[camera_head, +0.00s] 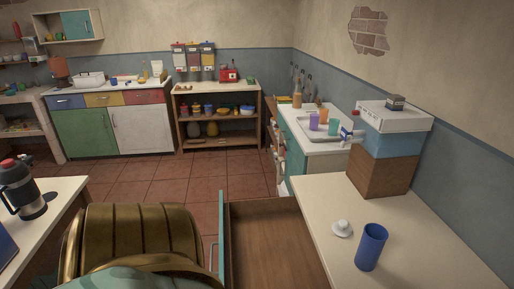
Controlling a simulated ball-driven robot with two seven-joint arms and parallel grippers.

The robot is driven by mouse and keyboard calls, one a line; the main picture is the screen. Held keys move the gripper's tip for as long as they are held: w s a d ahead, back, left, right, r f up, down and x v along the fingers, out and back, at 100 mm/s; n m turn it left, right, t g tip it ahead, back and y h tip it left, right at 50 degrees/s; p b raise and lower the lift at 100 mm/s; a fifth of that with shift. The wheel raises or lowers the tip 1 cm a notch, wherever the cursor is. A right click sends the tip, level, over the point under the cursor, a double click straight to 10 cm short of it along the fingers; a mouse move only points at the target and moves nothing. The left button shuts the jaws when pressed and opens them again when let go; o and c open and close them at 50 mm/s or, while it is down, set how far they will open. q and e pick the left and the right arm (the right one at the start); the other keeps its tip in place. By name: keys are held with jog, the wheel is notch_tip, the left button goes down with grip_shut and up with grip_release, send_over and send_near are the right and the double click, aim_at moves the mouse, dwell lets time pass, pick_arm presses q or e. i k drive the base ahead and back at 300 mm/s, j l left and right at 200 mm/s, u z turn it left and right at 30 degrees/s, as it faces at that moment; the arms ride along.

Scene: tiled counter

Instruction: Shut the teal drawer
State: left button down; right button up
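The teal drawer stands pulled open from under the right-hand counter. Its teal front (221,238) shows nearly edge-on as a narrow upright strip at the lower middle. Its brown wooden inside (268,240) shows between that front and the counter, and the visible part looks empty. The lower part of the drawer is cut off by the picture's bottom edge. Neither of my grippers is in view.
The white counter top (330,203) beside the drawer holds a blue cup (371,248) and a small white lidded object (342,228). A table with a dark flask (22,190) stands at left. Tiled floor (225,170) lies clear beyond the drawer.

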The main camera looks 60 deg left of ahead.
aim_at(262, 243)
jog(key=k+j+u, duration=0.4)
jog(key=k+j, duration=0.2)
jog(key=u, duration=1.45)
